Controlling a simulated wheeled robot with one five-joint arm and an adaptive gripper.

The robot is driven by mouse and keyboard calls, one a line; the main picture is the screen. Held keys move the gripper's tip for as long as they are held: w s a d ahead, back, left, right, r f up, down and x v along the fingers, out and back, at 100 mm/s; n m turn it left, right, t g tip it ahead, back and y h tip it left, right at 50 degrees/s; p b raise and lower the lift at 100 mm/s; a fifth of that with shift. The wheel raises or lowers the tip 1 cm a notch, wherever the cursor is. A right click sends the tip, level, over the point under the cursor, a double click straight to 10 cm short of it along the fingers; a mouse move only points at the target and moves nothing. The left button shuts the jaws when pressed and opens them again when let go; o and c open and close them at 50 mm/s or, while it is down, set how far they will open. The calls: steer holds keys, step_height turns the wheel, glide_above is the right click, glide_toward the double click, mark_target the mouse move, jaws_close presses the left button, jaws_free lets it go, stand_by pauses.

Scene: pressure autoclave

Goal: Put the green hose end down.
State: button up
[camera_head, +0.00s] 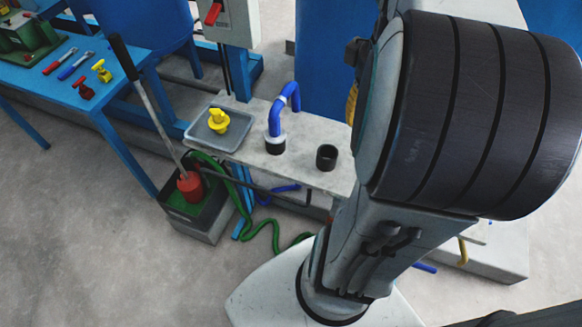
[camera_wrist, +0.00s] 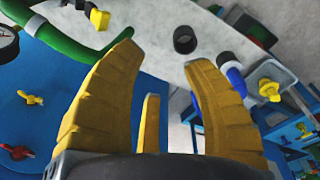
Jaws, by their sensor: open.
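My gripper (camera_wrist: 165,52) is open in the wrist view, with its yellow fingers wide apart and nothing seen between the tips. In the head view my arm hides most of it. A thick green hose (camera_wrist: 75,50) curves across the upper left of the wrist view and passes close to the left fingertip. I cannot tell whether it touches the finger, and its end is not clear. In the head view a green hose (camera_head: 262,232) runs from a pump box (camera_head: 205,228) down along the floor. An empty black socket (camera_head: 327,157) stands on the grey bench; it also shows in the wrist view (camera_wrist: 186,40).
A blue hose (camera_head: 277,118) stands in another black socket on the bench (camera_head: 300,170). Left of it is a grey tray (camera_head: 194,136) with a yellow fitting (camera_head: 218,120). A pump lever (camera_head: 150,100) rises at left. A blue table (camera_head: 130,95) holds tools and valves.

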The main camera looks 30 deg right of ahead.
steer(key=a+f+n+t, duration=0.1)
steer(key=a+f, duration=0.1)
steer(key=a, duration=0.7)
steer(key=a+f+n+t+y, duration=0.1)
steer(key=a+f, duration=0.1)
steer(key=a, duration=0.7)
steer(key=shift+s+a, duration=0.3)
steer(key=shift+s, duration=0.05)
